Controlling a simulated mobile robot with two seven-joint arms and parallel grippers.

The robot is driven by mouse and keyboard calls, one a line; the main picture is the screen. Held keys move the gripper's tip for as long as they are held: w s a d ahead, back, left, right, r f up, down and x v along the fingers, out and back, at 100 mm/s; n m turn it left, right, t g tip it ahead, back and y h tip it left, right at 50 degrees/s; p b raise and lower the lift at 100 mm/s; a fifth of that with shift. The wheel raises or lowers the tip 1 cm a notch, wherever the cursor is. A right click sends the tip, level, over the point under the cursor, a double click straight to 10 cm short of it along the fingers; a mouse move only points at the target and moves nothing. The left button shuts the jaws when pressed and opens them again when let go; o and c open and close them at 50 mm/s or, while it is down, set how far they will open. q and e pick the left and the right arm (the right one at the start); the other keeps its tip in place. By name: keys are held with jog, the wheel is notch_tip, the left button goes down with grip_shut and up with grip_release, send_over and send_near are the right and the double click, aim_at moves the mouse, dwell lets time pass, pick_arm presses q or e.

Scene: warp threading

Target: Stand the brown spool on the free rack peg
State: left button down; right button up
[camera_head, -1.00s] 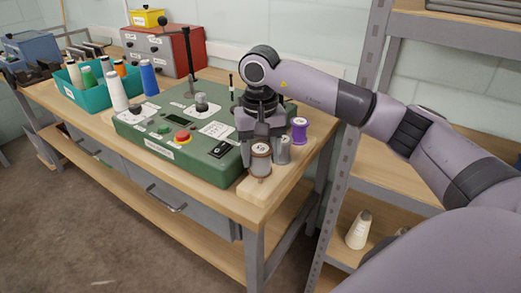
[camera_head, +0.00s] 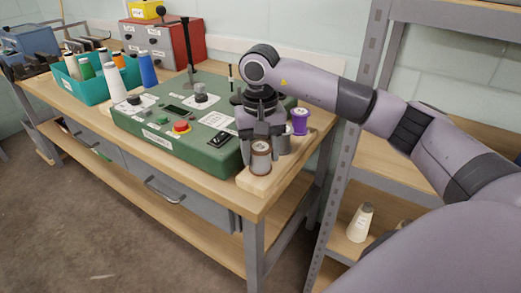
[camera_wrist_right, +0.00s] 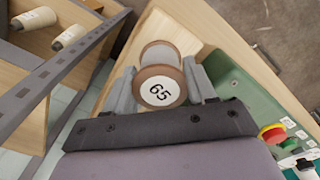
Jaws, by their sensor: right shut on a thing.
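The brown spool (camera_head: 260,158) has brown flanges and a pale winding. It is upright between the fingers of my right gripper (camera_head: 260,135), at the near end of the wooden rack (camera_head: 262,186). In the right wrist view the spool (camera_wrist_right: 160,82) shows its white top label "65", with a finger of my right gripper (camera_wrist_right: 163,88) on each side. A grey spool (camera_head: 286,146), partly hidden by the gripper, and a purple spool (camera_head: 299,122) stand farther back on the rack. The free peg is not visible; I cannot tell whether the spool touches the rack. My left gripper is out of view.
A green machine (camera_head: 180,125) with a red button (camera_head: 181,127) stands close left of the rack. A teal bin (camera_head: 90,88) of spools is farther left. A metal shelf post (camera_head: 350,150) rises to the right of the table.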

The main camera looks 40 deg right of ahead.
jog(key=shift+f+b, duration=0.4)
jog(key=shift+f, duration=0.15)
jog(key=o, duration=1)
